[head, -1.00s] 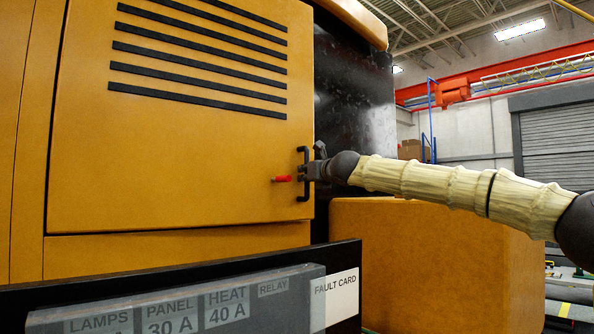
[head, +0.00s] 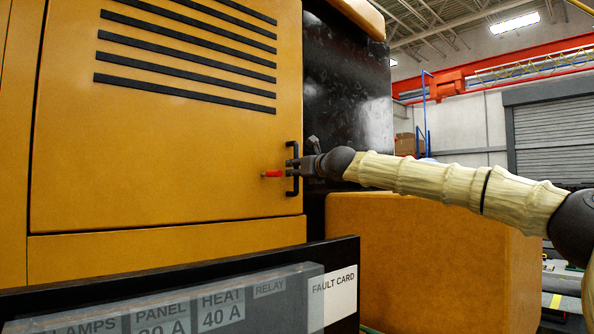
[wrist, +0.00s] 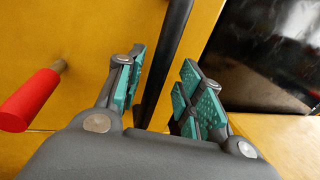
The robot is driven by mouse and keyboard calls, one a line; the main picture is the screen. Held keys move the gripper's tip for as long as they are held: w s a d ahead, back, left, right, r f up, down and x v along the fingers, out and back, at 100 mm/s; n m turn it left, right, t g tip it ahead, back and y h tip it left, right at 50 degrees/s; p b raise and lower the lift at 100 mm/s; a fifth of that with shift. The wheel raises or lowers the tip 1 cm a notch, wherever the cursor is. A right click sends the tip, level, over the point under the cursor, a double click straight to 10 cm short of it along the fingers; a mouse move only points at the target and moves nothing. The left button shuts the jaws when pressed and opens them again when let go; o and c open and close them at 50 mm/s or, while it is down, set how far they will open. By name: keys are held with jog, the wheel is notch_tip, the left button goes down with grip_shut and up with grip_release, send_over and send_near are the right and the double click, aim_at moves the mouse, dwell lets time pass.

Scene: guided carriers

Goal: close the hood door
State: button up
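The hood door (head: 170,160) is a large yellow panel with black slats, filling the left of the head view. I cannot tell whether it sits flush or slightly ajar. Its upright black handle (head: 295,187) is near its right edge, with a red latch grip (head: 272,174) just left of it. My gripper (head: 293,166) is at the handle. In the wrist view my gripper (wrist: 160,92) is open, its teal-padded fingers on either side of the black handle bar (wrist: 165,62), with gaps visible. The red grip (wrist: 28,100) lies left of the fingers.
A black panel with a fault card (head: 338,295) and fuse labels stands in the foreground. A yellow block (head: 430,260) is below my arm at right. A dark glossy surface (head: 350,80) lies beyond the door's right edge. Shelving and a shutter are far back.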

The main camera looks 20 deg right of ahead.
jog(key=s, duration=1.1)
jog(key=shift+s+d, duration=0.2)
jog(key=shift+d, duration=0.2)
